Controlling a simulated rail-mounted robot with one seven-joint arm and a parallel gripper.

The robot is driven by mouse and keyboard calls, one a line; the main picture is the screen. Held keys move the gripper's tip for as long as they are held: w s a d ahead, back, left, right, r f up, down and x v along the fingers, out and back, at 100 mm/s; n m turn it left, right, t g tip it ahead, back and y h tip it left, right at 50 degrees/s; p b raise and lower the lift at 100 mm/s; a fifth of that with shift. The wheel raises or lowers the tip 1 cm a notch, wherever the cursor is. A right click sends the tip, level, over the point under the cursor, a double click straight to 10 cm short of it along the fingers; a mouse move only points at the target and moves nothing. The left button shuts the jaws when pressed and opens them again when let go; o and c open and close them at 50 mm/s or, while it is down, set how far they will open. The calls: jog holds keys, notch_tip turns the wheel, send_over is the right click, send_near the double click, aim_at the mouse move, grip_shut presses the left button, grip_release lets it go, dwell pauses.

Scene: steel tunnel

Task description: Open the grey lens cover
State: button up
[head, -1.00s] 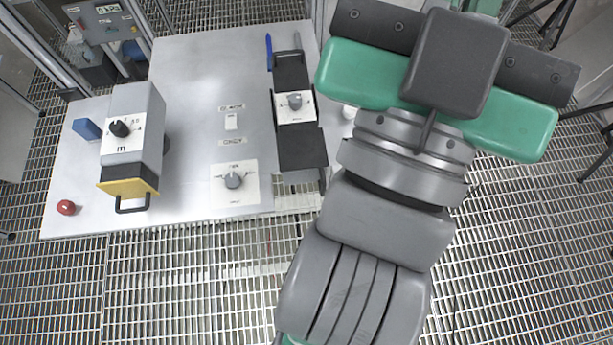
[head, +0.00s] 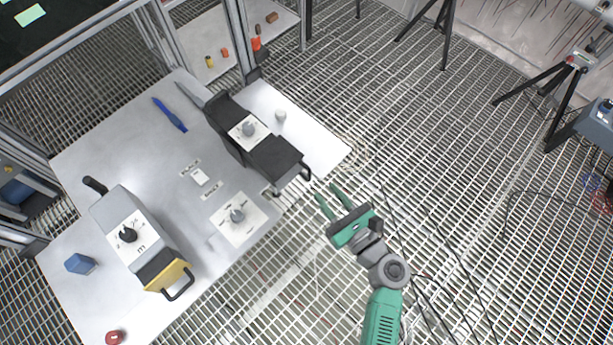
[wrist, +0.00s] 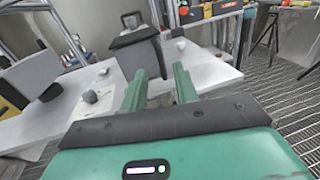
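The cover that best matches the grey lens cover (head: 275,157) is a dark grey lid on the front end of the black device. It looks closed and has a bar handle (head: 305,172) at its near edge. My gripper (head: 328,193) is open and empty. Its two green fingers point toward the device, apart from the handle and to its lower right in the head view. The fingers (wrist: 160,72) also show in the wrist view.
A grey device (head: 117,212) with a yellow cover (head: 165,271) stands on the left of the table (head: 130,135). A dial plate (head: 238,217), a blue block (head: 80,263) and a red button (head: 116,338) are nearby. Open grating floor lies right of the table.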

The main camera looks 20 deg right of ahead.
jog(key=w+a, duration=0.1)
jog(key=w, duration=0.5)
jog(key=shift+w+a, duration=0.2)
jog(key=shift+r, duration=0.1)
grip_shut()
